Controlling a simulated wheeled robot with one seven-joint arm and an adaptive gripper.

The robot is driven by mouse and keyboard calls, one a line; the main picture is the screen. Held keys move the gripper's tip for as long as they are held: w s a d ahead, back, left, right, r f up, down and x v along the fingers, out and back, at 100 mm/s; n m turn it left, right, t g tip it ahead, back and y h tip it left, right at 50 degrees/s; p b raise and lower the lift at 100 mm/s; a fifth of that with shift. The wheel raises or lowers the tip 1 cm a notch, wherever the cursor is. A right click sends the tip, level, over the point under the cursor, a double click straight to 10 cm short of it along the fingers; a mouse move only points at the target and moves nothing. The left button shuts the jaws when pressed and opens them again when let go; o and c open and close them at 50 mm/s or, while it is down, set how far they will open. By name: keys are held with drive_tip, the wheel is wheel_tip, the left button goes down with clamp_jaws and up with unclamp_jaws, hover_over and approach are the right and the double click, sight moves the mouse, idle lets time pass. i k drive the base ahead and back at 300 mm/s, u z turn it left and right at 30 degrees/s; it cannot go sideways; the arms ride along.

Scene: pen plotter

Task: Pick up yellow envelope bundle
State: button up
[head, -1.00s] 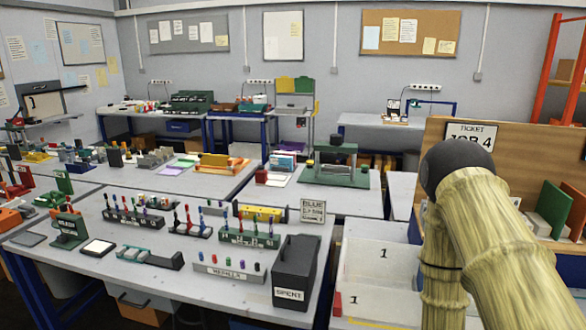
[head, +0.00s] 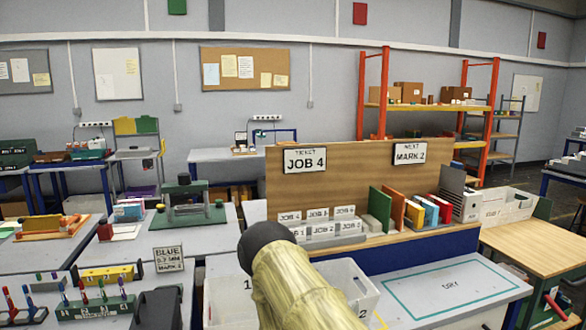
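I cannot pick out a yellow envelope bundle with certainty in the head view. A row of upright coloured pieces stands on the wooden-backed bench, among them a green one (head: 380,208), an orange one (head: 413,214), a blue one (head: 428,212) and a red one (head: 442,208). Their exact kind is too small to tell. Part of my arm (head: 285,285) rises at the bottom centre and covers part of the bins. My gripper is not in view.
White bins (head: 350,291) sit in front of the bench, partly behind my arm. A grey surface marked DRY (head: 455,290) is clear at the right. A wooden table (head: 535,245) stands farther right. A job-label rack (head: 320,233) stands before the wooden back panel (head: 340,180).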

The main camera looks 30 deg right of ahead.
sight(413, 211)
drive_tip(key=u, duration=0.05)
drive_tip(key=k, duration=0.65)
drive_tip(key=z, duration=0.65)
drive_tip(key=i, duration=0.65)
drive_tip(key=z, duration=1.35)
drive_tip(key=i, duration=2.45)
drive_tip(key=u, duration=0.5)
